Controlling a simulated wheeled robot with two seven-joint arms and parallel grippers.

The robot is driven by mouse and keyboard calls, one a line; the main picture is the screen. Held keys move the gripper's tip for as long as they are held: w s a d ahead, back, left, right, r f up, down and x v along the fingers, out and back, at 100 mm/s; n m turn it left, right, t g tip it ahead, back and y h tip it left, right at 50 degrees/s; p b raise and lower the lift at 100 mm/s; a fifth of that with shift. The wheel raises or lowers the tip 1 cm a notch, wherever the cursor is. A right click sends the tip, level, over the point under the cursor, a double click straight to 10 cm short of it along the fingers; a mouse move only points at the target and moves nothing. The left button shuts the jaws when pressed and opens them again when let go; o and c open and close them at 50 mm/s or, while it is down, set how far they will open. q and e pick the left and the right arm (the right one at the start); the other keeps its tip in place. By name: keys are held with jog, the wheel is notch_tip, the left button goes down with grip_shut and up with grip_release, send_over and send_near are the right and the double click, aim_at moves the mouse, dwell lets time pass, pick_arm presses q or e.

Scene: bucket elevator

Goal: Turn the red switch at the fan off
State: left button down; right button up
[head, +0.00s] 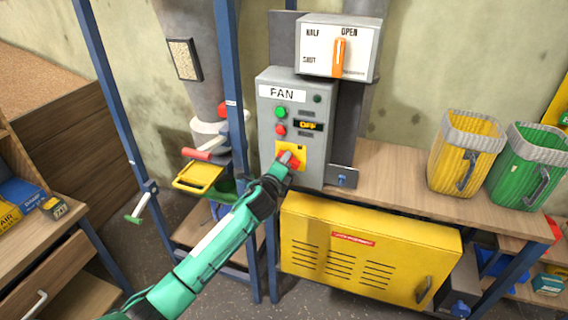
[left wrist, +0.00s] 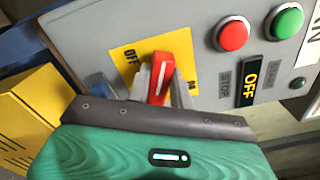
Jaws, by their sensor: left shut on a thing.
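The red switch (head: 289,158) sits on a yellow plate on the front of the grey fan box (head: 265,120). In the left wrist view the switch (left wrist: 161,72) has a white line along its handle. The plate (left wrist: 124,56) reads OFF at the left; a second label at the right is partly hidden. My left gripper (head: 283,168) is at the switch, its fingers on either side of the red handle and shut on it. The box's display (head: 308,126) reads OFF in orange. My right gripper is not in view.
Green (head: 280,112) and red (head: 280,130) buttons sit above the switch. A white panel (head: 322,45) with an orange lever is above the box. A blue post (head: 238,130) stands close left. A yellow cabinet (head: 300,250) is below; yellow and green bins stand right.

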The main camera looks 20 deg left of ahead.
pick_arm(q)
jog(key=n, duration=0.2)
jog(key=n+b, duration=0.1)
jog(key=n, duration=0.2)
jog(key=shift+f, duration=0.35)
dwell(0.4)
jog(key=c, duration=1.2)
grip_release()
jog(key=shift+c, duration=0.2)
jog(key=s+b, duration=0.3)
jog(key=s, duration=1.1)
jog(key=shift+a, duration=0.3)
